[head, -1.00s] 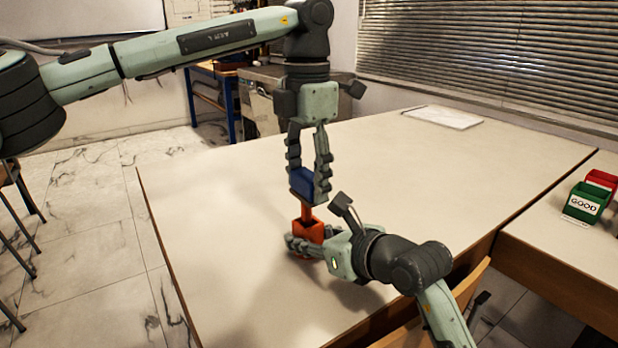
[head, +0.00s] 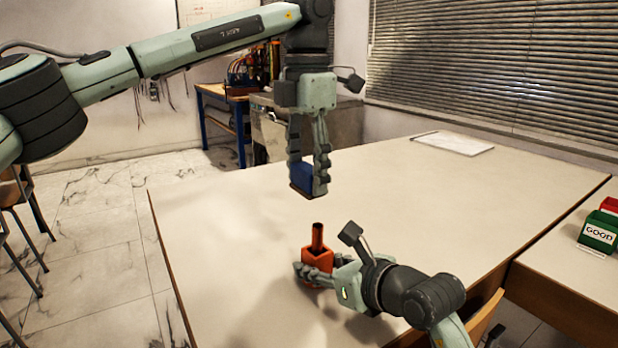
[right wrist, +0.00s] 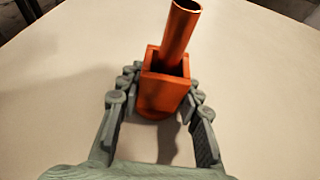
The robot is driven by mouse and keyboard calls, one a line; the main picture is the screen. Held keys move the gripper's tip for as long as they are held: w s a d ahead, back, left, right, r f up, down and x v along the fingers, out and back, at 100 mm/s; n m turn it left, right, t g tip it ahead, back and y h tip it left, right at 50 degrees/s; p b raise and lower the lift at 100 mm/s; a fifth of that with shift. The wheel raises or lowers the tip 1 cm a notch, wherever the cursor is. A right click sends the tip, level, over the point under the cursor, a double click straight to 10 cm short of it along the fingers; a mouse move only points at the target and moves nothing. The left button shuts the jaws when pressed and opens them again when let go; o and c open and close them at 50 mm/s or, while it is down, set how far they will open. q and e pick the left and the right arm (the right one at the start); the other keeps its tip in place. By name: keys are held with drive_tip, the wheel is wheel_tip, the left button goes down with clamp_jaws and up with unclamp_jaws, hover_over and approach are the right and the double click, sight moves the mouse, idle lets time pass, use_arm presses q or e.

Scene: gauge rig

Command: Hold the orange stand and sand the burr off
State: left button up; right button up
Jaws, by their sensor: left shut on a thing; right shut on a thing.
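The orange stand (head: 316,258) is on the pale table (head: 225,235), with a copper-coloured tube (head: 317,236) upright in its open top. It also shows in the right wrist view (right wrist: 160,95), where the tube (right wrist: 181,30) leans slightly right. My right gripper (head: 314,272) is shut on the stand, its fingers on both sides. My left gripper (head: 307,185) is shut on a blue block (head: 302,175) with a dark underside, pointing down. The block is above the tube, apart from it. I cannot make out a burr on the tube's rim.
A green bin (head: 599,232) labelled GOOD and a red bin (head: 610,205) stand on a side table at the right. A white sheet (head: 453,143) lies at the table's far side. Most of the table is clear.

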drive_tip(key=shift+f, duration=0.15)
drive_tip(key=o, duration=1.3)
